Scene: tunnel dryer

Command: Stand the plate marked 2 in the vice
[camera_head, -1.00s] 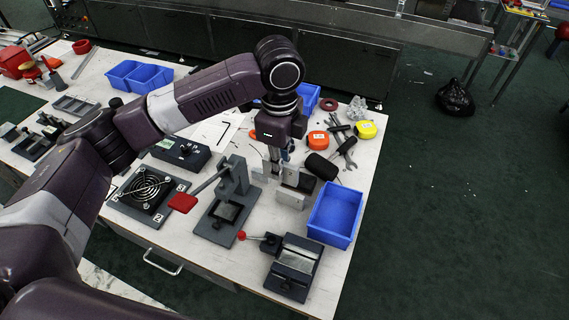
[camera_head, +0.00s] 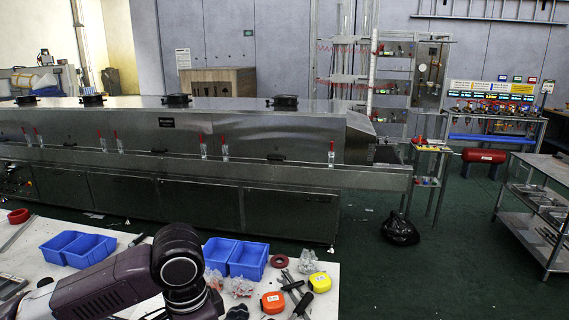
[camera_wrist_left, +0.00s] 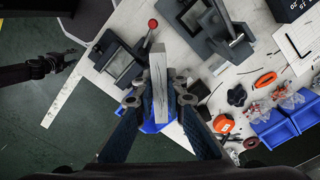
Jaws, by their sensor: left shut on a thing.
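In the left wrist view my left gripper (camera_wrist_left: 159,98) is shut on a pale grey plate (camera_wrist_left: 158,72), which points away from the camera between the fingers. I cannot read a number on it. The vice (camera_wrist_left: 118,63), dark with a lever ending in a red ball (camera_wrist_left: 153,23), is on the table to the left of the plate and partly behind the left finger. My right gripper (camera_wrist_left: 58,62) is at the left edge over the floor, apparently open and empty. The head view shows the left arm's wrist at the bottom, but neither gripper, plate nor vice.
A dark lever press (camera_wrist_left: 205,28) stands beside the vice. A blue bin (camera_wrist_left: 150,127) is below the held plate. Blue bins (camera_head: 248,258), an orange tape measure (camera_head: 273,302) and a yellow one (camera_head: 319,282) lie on the table.

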